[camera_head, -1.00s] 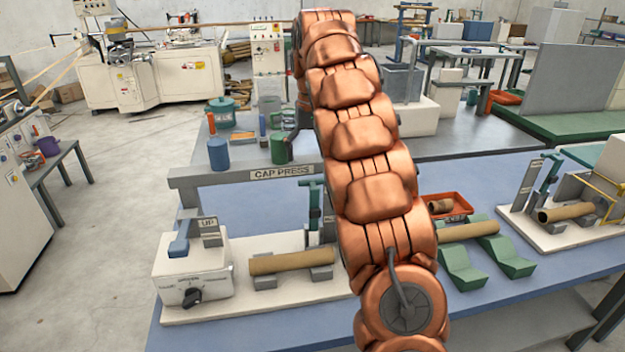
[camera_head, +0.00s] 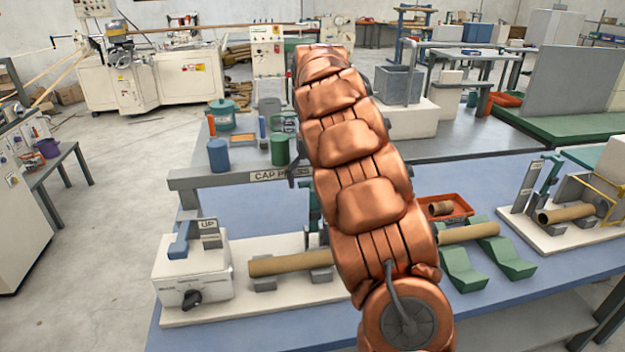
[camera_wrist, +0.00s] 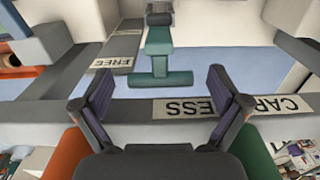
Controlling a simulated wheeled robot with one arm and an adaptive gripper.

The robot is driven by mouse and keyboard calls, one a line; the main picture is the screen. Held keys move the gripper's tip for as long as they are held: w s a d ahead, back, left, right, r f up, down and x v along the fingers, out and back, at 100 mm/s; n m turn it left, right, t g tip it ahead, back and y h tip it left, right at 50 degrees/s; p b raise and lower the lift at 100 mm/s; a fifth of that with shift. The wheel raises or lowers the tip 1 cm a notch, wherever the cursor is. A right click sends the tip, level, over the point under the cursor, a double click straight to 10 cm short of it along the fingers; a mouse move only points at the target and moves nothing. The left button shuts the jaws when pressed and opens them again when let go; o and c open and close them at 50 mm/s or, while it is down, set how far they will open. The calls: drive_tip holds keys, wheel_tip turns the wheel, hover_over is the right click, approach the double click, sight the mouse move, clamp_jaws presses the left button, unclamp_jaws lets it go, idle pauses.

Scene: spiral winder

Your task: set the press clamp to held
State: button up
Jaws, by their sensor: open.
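The cap press stands at the left of the blue table, with a brown tube (camera_head: 285,264) lying on its grey rests. Its clamp (camera_head: 314,208), a green upright lever, shows only in part beside my arm. In the wrist view the green clamp (camera_wrist: 160,58) stands ahead of my gripper (camera_wrist: 158,92), between and beyond its fingers, not touching them. A grey plate marked FREE (camera_wrist: 118,62) is beside the clamp. My gripper is open and empty, above the CAP PRESS label edge (camera_wrist: 232,107). In the head view my arm mostly hides it.
A white box with a black knob (camera_head: 191,298) and an UP sign (camera_head: 208,226) are at the press's left. Green V-blocks (camera_head: 463,270) and a red tray (camera_head: 447,209) lie right of my arm. Blue (camera_head: 218,155) and green (camera_head: 279,150) mugs stand on the grey shelf behind.

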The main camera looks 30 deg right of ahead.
drive_tip(key=c, duration=1.7)
